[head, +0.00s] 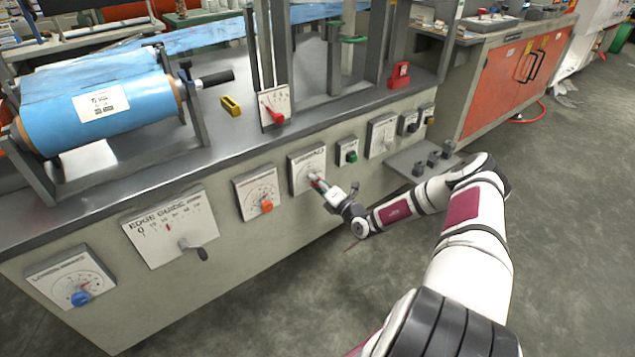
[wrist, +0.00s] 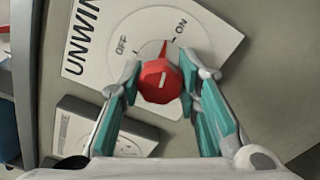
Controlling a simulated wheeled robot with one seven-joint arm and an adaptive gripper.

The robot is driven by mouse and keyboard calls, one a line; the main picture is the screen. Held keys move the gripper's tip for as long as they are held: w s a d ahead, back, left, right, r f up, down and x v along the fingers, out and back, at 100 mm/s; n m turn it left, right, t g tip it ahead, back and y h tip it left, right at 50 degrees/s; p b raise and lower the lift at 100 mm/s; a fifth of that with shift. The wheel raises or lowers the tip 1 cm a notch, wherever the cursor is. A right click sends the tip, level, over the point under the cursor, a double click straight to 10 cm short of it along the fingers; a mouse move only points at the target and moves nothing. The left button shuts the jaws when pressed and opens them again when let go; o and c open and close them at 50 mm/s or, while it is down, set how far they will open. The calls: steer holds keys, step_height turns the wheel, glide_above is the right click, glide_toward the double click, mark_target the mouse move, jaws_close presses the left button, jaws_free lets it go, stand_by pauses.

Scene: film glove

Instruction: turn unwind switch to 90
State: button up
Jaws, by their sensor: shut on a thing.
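The unwind switch is a red knob (wrist: 159,82) on a white plate (wrist: 200,20) marked UNWIND, with OFF and ON labels. The plate also shows in the head view (head: 306,160), on the front of the machine. In the wrist view the knob's red pointer stands between OFF and ON, closer to the ON label. My gripper (wrist: 160,88) is shut on the knob, with one finger on each side. In the head view my gripper (head: 318,184) reaches the plate from the lower right and covers part of the knob.
Left of the plate are a dial with an orange knob (head: 266,206), the edge guide plate (head: 205,222) and a blue knob (head: 81,298). Right of it are a green switch (head: 351,157) and another dial (head: 381,134). A low shelf (head: 410,165) juts out further right. The floor in front is clear.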

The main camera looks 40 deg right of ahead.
steer(key=shift+m, duration=1.3)
steer(key=o, duration=1.2)
steer(key=s, duration=1.2)
steer(key=shift+d, duration=0.2)
